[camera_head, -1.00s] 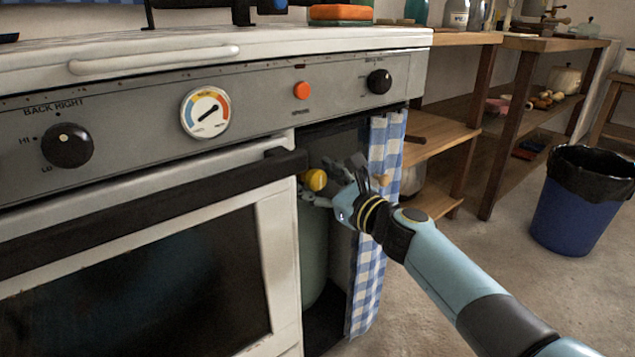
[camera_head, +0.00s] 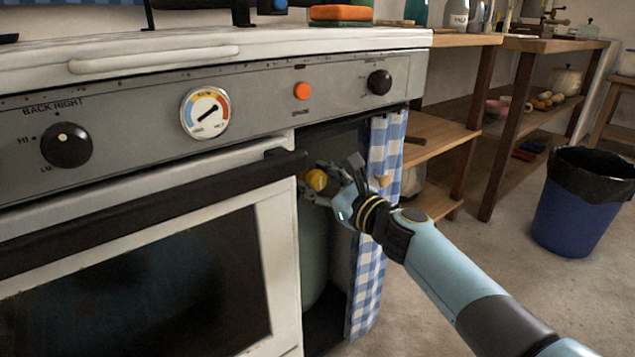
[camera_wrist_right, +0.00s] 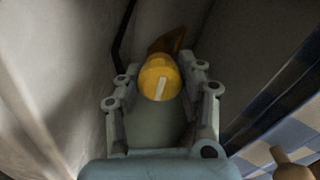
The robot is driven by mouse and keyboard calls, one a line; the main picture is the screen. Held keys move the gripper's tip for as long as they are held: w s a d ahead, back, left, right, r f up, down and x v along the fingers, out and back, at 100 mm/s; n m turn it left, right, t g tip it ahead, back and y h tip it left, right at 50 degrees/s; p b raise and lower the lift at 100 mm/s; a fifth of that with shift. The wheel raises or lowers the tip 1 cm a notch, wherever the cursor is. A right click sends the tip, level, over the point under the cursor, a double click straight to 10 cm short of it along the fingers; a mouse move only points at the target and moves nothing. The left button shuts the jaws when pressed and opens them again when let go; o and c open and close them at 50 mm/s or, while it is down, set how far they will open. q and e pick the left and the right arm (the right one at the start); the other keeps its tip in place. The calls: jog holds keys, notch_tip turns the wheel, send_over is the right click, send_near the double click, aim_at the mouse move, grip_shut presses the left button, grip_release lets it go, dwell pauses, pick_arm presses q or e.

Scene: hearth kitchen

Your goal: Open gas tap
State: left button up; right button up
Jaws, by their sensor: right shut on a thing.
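The yellow gas tap (camera_head: 316,180) sits on top of the pale green gas bottle (camera_head: 313,250) in the open compartment right of the oven. In the right wrist view the tap (camera_wrist_right: 160,78) is a yellow knob with a pale stripe, tilted a little off the vertical. My right gripper (camera_head: 322,184) reaches in from the right, its fingers on both sides of the knob. In the wrist view the gripper (camera_wrist_right: 160,85) is closed on the tap. The lower bottle is partly hidden by the oven door edge. My left gripper is not in view.
A blue checked curtain (camera_head: 366,285) hangs at the compartment's right, close behind my right wrist. The oven door handle (camera_head: 150,208) juts out at the left. Wooden shelves (camera_head: 440,150) and a blue bin (camera_head: 580,215) stand to the right. The floor before them is clear.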

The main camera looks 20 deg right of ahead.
jog(key=shift+f+n+b, duration=0.15)
jog(key=shift+n+b, duration=0.15)
jog(key=shift+n, duration=0.6)
jog(key=n+b, duration=0.1)
jog(key=n, duration=0.1)
jog(key=shift+f+n+b, duration=0.1)
jog(key=shift+n+b, duration=0.2)
jog(key=shift+b, duration=0.1)
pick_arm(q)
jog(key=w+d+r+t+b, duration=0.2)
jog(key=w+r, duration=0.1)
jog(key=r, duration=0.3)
pick_arm(e)
jog(key=n, duration=0.4)
jog(key=shift+n+b, duration=0.3)
jog(key=shift+n, duration=0.4)
jog(key=n+b, duration=0.2)
jog(key=n, duration=0.2)
jog(key=shift+n+b, duration=0.35)
jog(key=shift+n, duration=0.55)
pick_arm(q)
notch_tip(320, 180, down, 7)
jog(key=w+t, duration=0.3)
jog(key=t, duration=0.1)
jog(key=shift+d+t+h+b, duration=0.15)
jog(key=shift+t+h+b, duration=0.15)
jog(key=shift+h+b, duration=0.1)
pick_arm(e)
jog(key=shift+n, duration=0.9)
